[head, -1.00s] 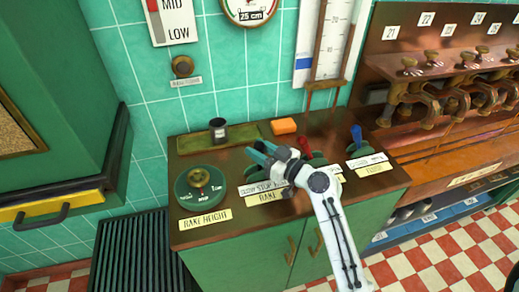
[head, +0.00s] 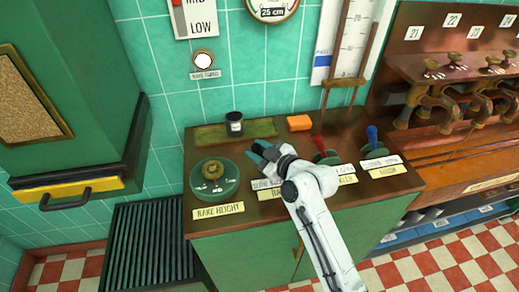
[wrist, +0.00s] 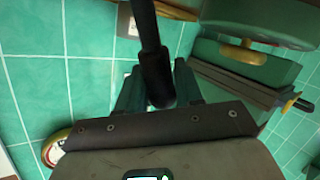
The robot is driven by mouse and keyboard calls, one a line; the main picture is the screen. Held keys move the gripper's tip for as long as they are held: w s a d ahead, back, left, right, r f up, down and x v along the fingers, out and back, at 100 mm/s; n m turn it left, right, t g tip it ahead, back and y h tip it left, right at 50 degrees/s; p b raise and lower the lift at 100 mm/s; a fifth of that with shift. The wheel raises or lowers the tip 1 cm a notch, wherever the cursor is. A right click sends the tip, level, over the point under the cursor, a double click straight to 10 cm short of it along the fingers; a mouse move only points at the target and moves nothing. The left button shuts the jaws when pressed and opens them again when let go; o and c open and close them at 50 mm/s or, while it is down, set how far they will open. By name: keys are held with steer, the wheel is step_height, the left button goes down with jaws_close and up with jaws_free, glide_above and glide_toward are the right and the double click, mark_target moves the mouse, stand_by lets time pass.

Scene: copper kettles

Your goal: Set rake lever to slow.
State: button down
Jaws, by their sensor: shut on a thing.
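My gripper (head: 265,152) is over the RAKE plate (head: 270,194) on the green cabinet, left of the red lever. In the wrist view my gripper (wrist: 158,84) has its teal fingers closed on either side of a dark rod with a thick black grip, the rake lever (wrist: 152,50). In the head view the gripper and arm hide this lever and part of its position label (head: 266,184), so I cannot read its setting there. A round lamp (head: 203,61) on the wall above is lit white.
The rake height dial (head: 214,172) is left of my gripper. A red lever (head: 318,145) and a blue lever (head: 372,137) stand to the right. A dark cup (head: 234,123) and an orange block (head: 299,122) are at the back. Brass valves (head: 435,95) line the far right.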

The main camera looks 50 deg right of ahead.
steer(key=c, duration=0.9)
jaws_free()
steer(key=shift+a+f, duration=0.1)
steer(key=shift+o, duration=0.2)
steer(key=b+v, duration=0.2)
steer(key=v, duration=0.8)
steer(key=shift+s, duration=0.35)
